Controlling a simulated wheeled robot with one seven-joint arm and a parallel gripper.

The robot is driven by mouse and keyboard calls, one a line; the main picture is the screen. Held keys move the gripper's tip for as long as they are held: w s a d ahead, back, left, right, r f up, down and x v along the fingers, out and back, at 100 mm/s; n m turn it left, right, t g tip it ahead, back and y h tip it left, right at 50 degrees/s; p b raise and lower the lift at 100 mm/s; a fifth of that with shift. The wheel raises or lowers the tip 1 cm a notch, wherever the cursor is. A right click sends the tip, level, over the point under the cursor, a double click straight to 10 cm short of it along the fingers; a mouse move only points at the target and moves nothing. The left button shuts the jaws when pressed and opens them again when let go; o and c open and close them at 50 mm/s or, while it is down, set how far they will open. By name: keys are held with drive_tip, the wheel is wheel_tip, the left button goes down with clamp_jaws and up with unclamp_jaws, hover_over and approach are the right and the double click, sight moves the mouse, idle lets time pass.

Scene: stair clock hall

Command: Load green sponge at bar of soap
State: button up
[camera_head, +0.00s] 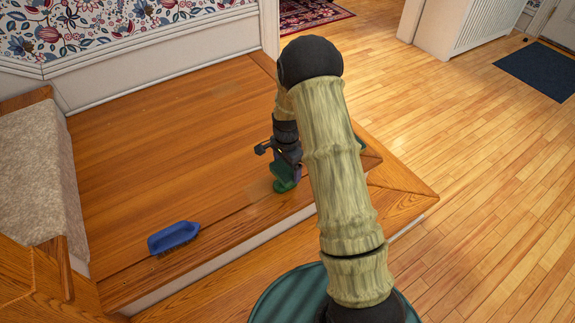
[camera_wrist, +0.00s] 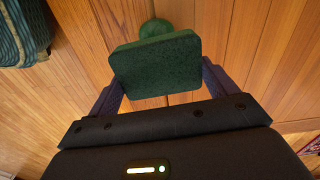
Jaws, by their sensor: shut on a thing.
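My gripper (camera_head: 287,158) is low over the wooden landing, partly behind my own arm in the head view. In the wrist view my gripper (camera_wrist: 158,84) has its two fingers on either side of the green sponge (camera_wrist: 157,66), a dark green speckled block, and is shut on it. A rounded green thing (camera_wrist: 156,27) shows just beyond the sponge's far edge, partly hidden by it. I cannot tell whether it is the bar of soap or whether the two touch. In the head view the green shapes (camera_head: 284,184) under the gripper run together.
A blue brush (camera_head: 174,237) lies on the landing (camera_head: 150,130) at the lower left. A bit of another green thing (camera_head: 361,144) shows behind my arm near the landing's right edge. A carpeted step (camera_head: 35,170) is at left. The landing between is clear.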

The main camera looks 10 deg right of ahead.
sight(287, 167)
drive_tip(key=shift+f+b, duration=1.1)
drive_tip(key=shift+f, duration=0.35)
drive_tip(key=shift+f, duration=0.45)
drive_tip(key=shift+f, duration=0.1)
idle(2.4)
drive_tip(key=shift+r+p, duration=3.55)
